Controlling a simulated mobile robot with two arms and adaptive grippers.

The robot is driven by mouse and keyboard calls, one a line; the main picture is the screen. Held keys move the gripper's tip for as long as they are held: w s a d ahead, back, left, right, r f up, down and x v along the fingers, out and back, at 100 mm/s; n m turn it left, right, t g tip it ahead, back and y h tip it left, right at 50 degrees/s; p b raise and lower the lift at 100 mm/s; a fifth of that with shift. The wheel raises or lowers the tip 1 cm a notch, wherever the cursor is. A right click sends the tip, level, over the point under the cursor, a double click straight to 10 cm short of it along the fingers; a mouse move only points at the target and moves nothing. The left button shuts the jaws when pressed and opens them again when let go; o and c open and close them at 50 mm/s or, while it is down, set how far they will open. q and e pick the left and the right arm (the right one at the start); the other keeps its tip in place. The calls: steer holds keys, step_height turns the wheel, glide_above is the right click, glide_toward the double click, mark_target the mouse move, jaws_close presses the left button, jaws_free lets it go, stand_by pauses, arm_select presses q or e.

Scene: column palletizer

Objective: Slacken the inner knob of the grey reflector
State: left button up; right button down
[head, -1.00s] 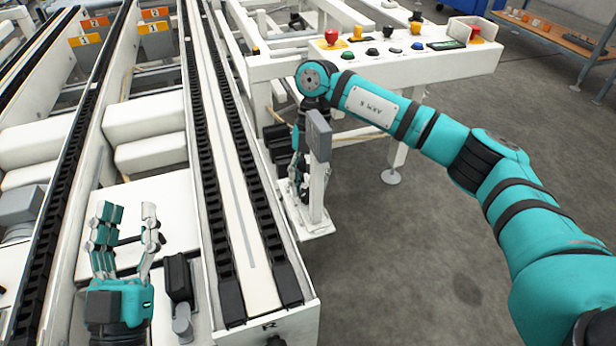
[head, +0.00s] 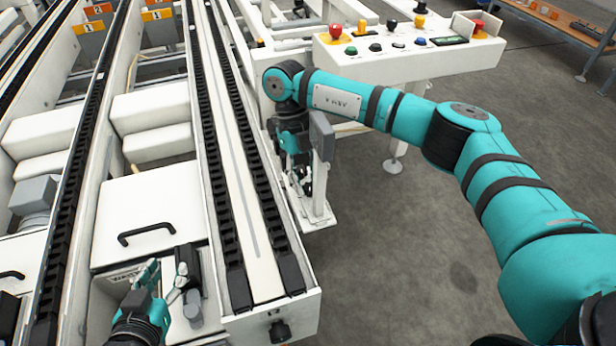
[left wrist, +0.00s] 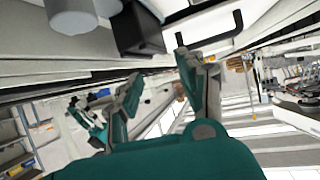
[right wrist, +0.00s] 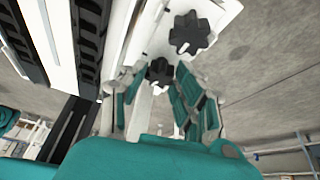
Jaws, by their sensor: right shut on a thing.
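The grey reflector (head: 322,137) stands upright on a white post beside the end of the right conveyor rail in the head view. In the right wrist view, two black lobed knobs show on a white bracket. The inner knob (right wrist: 160,72), nearer the rail, sits between my right fingertips. The other knob (right wrist: 190,33) is above and right of it, clear of the fingers. My right gripper (right wrist: 157,86) is shut on the inner knob; in the head view the post partly hides it. My left gripper (head: 166,272) is open and empty at the lower left; its fingers also show apart in the left wrist view (left wrist: 160,78).
A white control panel (head: 410,52) with coloured buttons stands behind my right arm. A white cover (head: 150,205) with a black handle (head: 146,234) lies near my left gripper, beside a black sensor block (head: 188,265). Open grey floor (head: 400,270) is at the right.

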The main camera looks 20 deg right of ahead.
steer(key=shift+n, duration=0.4)
steer(key=c, duration=1.2)
jaws_free()
steer(key=shift+c, duration=0.2)
steer(key=v, duration=1.2)
steer(key=shift+a, duration=0.2)
